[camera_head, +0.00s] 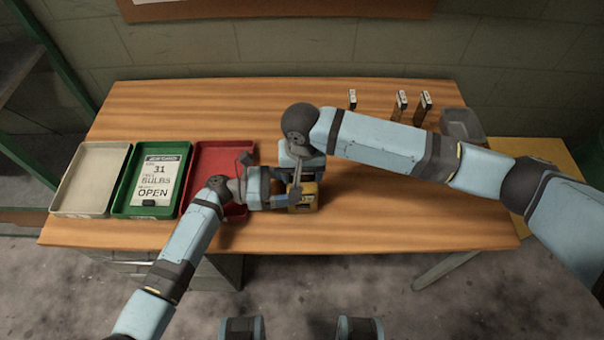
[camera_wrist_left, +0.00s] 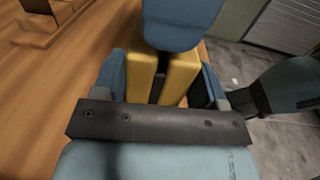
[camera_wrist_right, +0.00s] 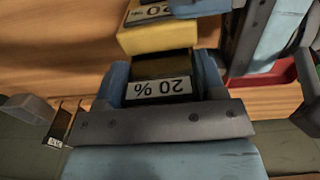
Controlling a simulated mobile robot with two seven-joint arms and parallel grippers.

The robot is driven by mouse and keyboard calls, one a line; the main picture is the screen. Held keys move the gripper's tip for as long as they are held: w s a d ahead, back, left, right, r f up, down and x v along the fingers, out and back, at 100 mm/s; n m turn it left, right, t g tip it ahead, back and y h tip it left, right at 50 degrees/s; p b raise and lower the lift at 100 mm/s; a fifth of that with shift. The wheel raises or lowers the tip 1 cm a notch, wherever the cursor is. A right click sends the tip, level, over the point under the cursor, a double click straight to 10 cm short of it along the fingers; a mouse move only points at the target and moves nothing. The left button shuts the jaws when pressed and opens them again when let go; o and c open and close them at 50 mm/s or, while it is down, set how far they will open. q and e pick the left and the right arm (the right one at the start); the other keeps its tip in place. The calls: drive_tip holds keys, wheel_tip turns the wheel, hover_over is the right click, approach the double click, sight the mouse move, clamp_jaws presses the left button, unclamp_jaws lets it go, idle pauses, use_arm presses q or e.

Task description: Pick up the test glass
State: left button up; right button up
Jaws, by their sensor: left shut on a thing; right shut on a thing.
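I cannot tell how deep the glass sits in the meter's slot. My left gripper (camera_wrist_left: 163,84) is shut on the yellow meter (camera_wrist_left: 182,70), one finger on each side. In the head view the meter (camera_head: 305,200) is near the table's front edge, partly hidden by my grippers; the glass is hidden there.
Several trays line the table's left: a whitish tray (camera_head: 70,210), a green tray (camera_head: 122,205) with a sign in it, and a red tray (camera_head: 215,150). More upright samples (camera_head: 401,105) and a grey bin (camera_head: 462,124) stand at the back right.

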wheel_tip(320, 180, up, 18)
idle(0.4)
use_arm(q)
drive_tip(key=o, duration=0.8)
drive_tip(key=shift+o, duration=0.2)
drive_tip(key=a, duration=1.2)
drive_tip(key=shift+s, duration=0.4)
